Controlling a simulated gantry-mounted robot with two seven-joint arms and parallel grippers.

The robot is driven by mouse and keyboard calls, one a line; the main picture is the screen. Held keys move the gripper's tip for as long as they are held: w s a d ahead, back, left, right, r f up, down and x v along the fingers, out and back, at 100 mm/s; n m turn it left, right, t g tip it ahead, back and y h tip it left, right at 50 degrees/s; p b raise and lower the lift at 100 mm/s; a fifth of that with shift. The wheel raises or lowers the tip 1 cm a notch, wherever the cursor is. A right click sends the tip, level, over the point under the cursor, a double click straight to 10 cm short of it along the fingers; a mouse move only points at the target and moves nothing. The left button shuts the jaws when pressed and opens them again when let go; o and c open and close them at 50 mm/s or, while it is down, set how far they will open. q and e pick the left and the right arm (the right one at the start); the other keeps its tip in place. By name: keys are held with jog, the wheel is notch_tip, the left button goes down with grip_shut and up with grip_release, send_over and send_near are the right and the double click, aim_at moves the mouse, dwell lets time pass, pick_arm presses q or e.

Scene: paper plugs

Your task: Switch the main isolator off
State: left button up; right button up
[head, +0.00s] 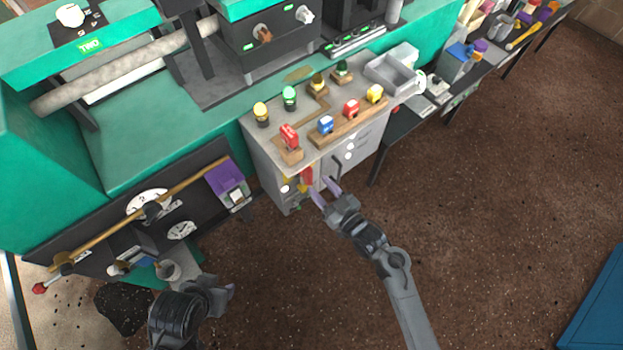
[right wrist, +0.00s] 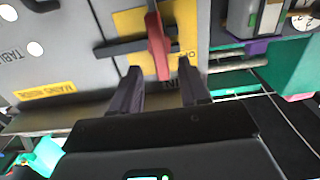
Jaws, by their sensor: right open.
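The main isolator is a red handle (head: 306,176) on the front of the grey cabinet, low on its left part. In the right wrist view the red handle (right wrist: 158,45) stands out over a yellow plate (right wrist: 131,22) and a dark crossbar. My right gripper (head: 325,190) is open just in front of the cabinet. In the right wrist view its two fingers (right wrist: 159,78) point at the handle, which lies between their lines near the tips. I cannot tell whether they touch it. My left gripper (head: 228,290) is low at the left, far from the isolator; its jaws are unclear.
The grey cabinet top (head: 290,108) holds several coloured plugs and a grey tray (head: 392,72). A dark panel with dials and a purple-topped box (head: 226,177) stands to the left. A yellow label (right wrist: 47,91) is beside the isolator. Brown floor is free at right.

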aim_at(311, 177)
jog(key=shift+b+x, duration=0.65)
jog(key=shift+x, duration=1.7)
grip_shut()
